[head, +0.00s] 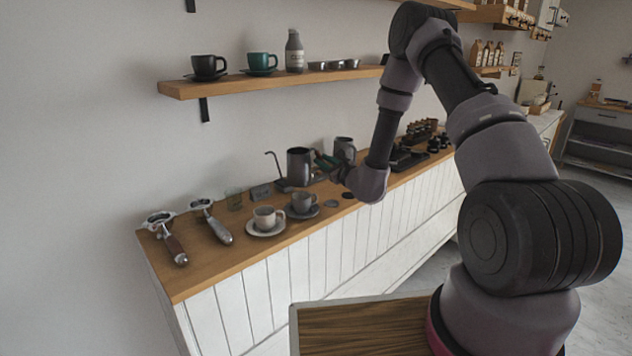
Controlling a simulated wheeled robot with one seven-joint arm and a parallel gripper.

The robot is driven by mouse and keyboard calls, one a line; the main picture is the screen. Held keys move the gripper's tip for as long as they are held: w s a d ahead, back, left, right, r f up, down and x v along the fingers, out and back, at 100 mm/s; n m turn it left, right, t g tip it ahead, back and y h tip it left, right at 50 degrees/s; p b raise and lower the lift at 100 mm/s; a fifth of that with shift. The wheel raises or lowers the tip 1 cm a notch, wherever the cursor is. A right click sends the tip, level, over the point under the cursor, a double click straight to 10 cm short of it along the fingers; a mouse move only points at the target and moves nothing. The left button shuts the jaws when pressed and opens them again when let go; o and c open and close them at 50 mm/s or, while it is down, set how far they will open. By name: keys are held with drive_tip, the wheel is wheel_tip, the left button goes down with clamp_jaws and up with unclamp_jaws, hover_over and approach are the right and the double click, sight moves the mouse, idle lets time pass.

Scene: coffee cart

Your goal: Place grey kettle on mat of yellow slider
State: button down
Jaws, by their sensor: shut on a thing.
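A dark grey kettle (299,165) with a thin curved spout (271,159) is on or just above the wooden counter, near the wall; I cannot tell whether it touches the surface below. My gripper (326,162) reaches in from the right and is shut at the kettle's right side, at what looks like its handle. The fingertips are small and partly hidden by my wrist. I cannot make out a yellow slider or its mat. Two small dark discs (330,203) (347,195) lie flat on the counter in front of my wrist.
A second grey jug (344,149) stands close behind my gripper. Two cups on saucers (267,219) (303,204) stand in front of the kettle. Portafilters (167,235) lie at the left end. A wall shelf (270,80) with cups hangs above the counter (190,265).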

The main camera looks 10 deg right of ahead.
drive_tip(key=shift+f, duration=2.45)
drive_tip(key=c, duration=0.7)
unclamp_jaws()
drive_tip(key=shift+f, duration=0.15)
